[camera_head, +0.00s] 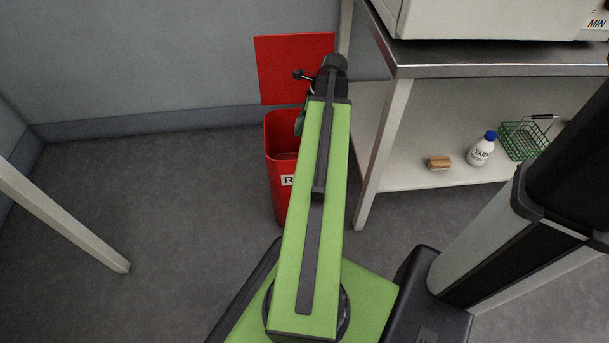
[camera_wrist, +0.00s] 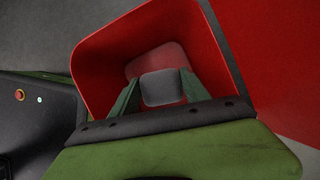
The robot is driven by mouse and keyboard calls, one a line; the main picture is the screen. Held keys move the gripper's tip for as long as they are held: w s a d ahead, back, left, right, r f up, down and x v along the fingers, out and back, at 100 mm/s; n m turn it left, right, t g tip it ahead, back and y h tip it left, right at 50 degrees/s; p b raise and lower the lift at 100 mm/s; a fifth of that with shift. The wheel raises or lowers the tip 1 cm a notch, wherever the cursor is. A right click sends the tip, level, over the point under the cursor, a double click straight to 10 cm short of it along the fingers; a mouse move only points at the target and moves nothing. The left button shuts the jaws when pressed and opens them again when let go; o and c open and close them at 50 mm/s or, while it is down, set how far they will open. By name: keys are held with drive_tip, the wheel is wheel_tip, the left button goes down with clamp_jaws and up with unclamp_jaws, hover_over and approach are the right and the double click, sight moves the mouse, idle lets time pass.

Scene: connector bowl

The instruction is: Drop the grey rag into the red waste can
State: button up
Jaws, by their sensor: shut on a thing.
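The red waste can (camera_head: 279,185) stands on the floor against the wall, partly hidden behind my arm in the head view. Its open top fills much of the wrist view (camera_wrist: 95,65). My gripper (camera_wrist: 161,92) points down into this opening, its two green fingers on either side of a grey piece, the grey rag (camera_wrist: 163,86). The gripper is shut on the rag, which lies within the can's rim as seen from the wrist. In the head view only a bit of the gripper shows beside the arm; the rag is hidden there.
The can's red lid (camera_head: 290,68) stands upright behind it, close to my arm's end. A metal bench (camera_head: 480,70) with a lower shelf is just right. On the shelf are a brown block (camera_head: 439,163), a white bottle (camera_head: 480,151) and a green basket (camera_head: 522,142).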

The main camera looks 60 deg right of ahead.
drive_tip(key=o, duration=1.4)
drive_tip(key=p+v, duration=1.6)
drive_tip(key=v, duration=0.1)
drive_tip(key=shift+s+r, duration=0.1)
drive_tip(key=shift+r, duration=0.1)
